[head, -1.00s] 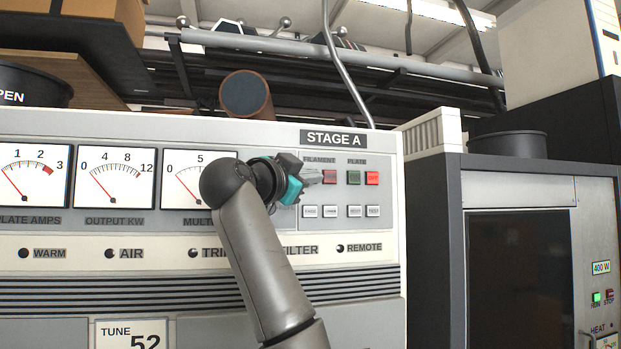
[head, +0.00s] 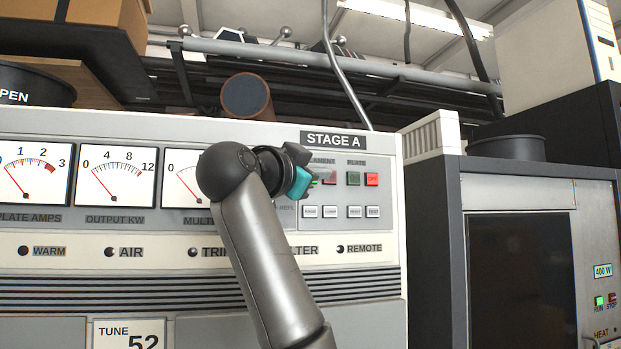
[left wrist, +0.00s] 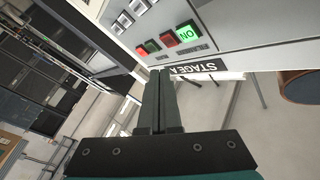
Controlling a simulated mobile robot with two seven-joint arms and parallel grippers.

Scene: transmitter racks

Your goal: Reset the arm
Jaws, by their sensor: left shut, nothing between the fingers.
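My left gripper (head: 318,173) is in front of the upper right part of the STAGE A panel (head: 280,130). It partly covers the FILAMENT buttons. In the left wrist view its two fingers (left wrist: 160,76) are together with nothing between them. That view shows the ON button (left wrist: 187,35) lit green, a dim red button (left wrist: 169,39) beside it, and a lit red button (left wrist: 141,51) farther along. In the head view the PLATE pair is a dark green button (head: 353,178) and a lit red OFF button (head: 372,179). My right gripper is not in view.
Several meters, such as the OUTPUT KW meter (head: 117,176), are left of my arm. A dark cabinet (head: 435,250) stands to the right, with a black round pot (head: 507,147) on top. Pipes (head: 300,50) cross above the panel.

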